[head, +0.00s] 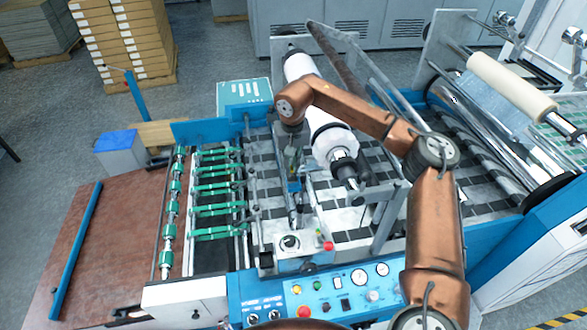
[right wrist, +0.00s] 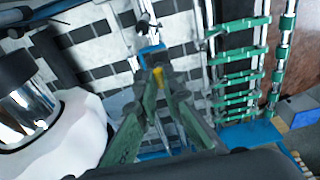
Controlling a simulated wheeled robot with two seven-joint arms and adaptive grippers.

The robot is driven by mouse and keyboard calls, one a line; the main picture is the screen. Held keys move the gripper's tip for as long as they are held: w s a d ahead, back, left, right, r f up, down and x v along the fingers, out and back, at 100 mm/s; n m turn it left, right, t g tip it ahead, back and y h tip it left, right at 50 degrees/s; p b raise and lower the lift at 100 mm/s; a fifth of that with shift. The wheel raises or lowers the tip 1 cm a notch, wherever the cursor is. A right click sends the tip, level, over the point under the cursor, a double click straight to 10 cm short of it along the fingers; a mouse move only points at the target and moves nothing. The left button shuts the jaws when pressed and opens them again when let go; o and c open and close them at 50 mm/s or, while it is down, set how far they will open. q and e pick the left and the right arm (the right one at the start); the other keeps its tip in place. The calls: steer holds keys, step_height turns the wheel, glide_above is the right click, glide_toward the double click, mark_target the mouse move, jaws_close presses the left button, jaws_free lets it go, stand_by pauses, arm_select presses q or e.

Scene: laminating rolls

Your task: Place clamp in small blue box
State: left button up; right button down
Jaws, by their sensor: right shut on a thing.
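My right gripper (head: 293,170) points down over the black-and-white banded bed of the machine. In the right wrist view its two green fingers (right wrist: 157,78) converge and are shut on the clamp. The clamp shows as a small blue and metal piece (right wrist: 151,52) at the fingertips; the fingers hide part of it. In the head view its blue part (head: 294,185) is just below the gripper. The small blue box (head: 118,150), grey-sided with a blue top, stands at the left, apart from the gripper. It also shows at the right edge of the wrist view (right wrist: 301,110). My left gripper is not in view.
A large white roll (head: 325,120) lies right beside my right gripper. Green-banded rollers (head: 215,195) lie between the gripper and the box. A control panel (head: 335,290) with buttons is at the front. A brown board (head: 115,240) lies at the left.

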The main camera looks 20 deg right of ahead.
steer(key=shift+w+d+f+p, duration=0.2)
steer(key=shift+w+d+f, duration=0.15)
steer(key=shift+f, duration=0.2)
steer(key=shift+w+d+f+p, duration=0.15)
steer(key=shift+w+d+f, duration=0.15)
steer(key=shift+f, duration=0.2)
steer(key=f, duration=0.1)
steer(key=f+p, duration=0.2)
steer(key=shift+w+d+f, duration=0.15)
steer(key=shift+w+f, duration=0.1)
steer(key=shift+w, duration=0.05)
steer(key=shift+f, duration=0.2)
steer(key=shift+f, duration=0.1)
steer(key=c, duration=2.5)
jaws_free()
steer(key=shift+f, duration=0.1)
steer(key=o, duration=0.4)
